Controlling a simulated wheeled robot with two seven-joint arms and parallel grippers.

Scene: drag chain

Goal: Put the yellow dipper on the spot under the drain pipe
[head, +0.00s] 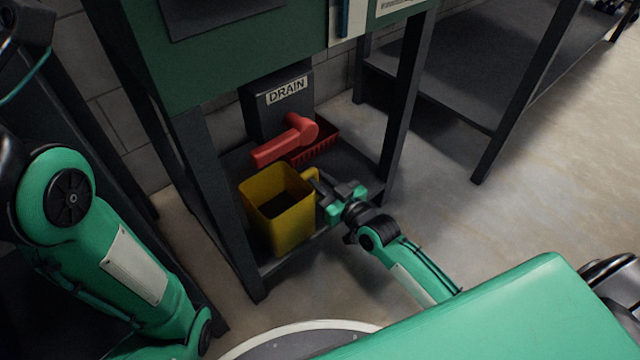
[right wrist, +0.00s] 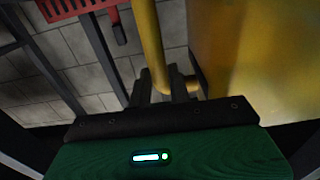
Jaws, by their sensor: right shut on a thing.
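The yellow dipper (head: 284,222) is an open square container with a handle on its right side. It stands upright, at or just above the front of the low dark shelf (head: 345,158). My right gripper (head: 318,186) is shut on the dipper's handle; the right wrist view shows the fingers around the yellow handle (right wrist: 148,50) beside the dipper's wall (right wrist: 240,45). The red drain pipe (head: 285,142) comes from the dark box labelled DRAIN (head: 287,90), behind the dipper. The spot under the pipe is partly hidden by the dipper. My left gripper is out of view.
A red slotted tray (head: 318,150) sits beside the pipe at the back of the shelf. Dark legs (head: 222,200) frame the shelf under a green cabinet (head: 235,55). A dark table (head: 450,75) stands at the right. The floor (head: 560,170) at the right is clear.

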